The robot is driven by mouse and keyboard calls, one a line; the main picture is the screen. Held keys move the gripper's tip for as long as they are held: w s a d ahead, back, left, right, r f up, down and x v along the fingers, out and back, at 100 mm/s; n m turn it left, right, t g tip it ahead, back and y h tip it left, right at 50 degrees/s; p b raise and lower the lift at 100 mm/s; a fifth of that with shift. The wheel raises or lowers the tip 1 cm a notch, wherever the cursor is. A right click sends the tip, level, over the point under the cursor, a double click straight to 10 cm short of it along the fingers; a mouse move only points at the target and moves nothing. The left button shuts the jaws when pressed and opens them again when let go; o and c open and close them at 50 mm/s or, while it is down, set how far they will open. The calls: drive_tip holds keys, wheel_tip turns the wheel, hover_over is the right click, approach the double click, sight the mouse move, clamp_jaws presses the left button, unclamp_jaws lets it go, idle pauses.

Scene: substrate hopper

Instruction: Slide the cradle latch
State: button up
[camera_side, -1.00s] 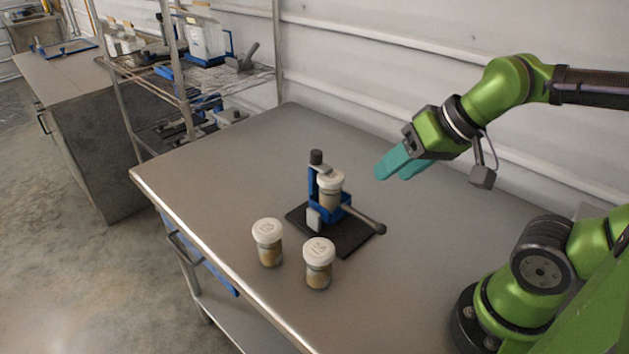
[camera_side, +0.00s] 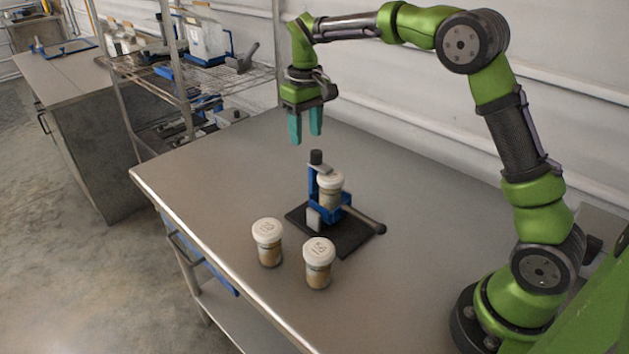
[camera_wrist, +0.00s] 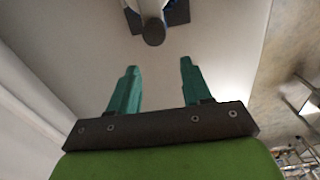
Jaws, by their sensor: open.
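The cradle is a blue frame (camera_side: 312,183) on a black base plate (camera_side: 352,236), in the middle of the table. A white-lidded jar (camera_side: 330,188) stands upright in it. A dark knob (camera_side: 316,157) tops the blue post, and a lever with a dark ball end (camera_side: 379,229) sticks out to the right. I cannot tell which part is the latch. My gripper (camera_side: 306,140) points down, open and empty, above and behind the cradle, touching nothing. In the wrist view my gripper (camera_wrist: 158,68) shows its teal fingers apart, with the dark knob (camera_wrist: 154,32) beyond them at the top.
Two white-lidded jars stand in front of the cradle, a left one (camera_side: 268,243) and a right one (camera_side: 318,264). The metal table (camera_side: 220,190) is clear to the left and behind. A wire shelf (camera_side: 215,82) with equipment stands at the back left.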

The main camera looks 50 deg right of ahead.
sight(316, 151)
drive_tip(key=s, duration=0.1)
drive_tip(key=s+r, duration=0.1)
drive_tip(key=s, duration=0.1)
drive_tip(key=shift+r+n, duration=0.1)
drive_tip(key=shift+n, duration=0.2)
wheel_tip(316, 151, down, 4)
drive_tip(key=shift+s+f, duration=0.1)
drive_tip(key=shift+s, duration=0.05)
drive_tip(key=shift+f, duration=0.5)
drive_tip(key=c, duration=0.7)
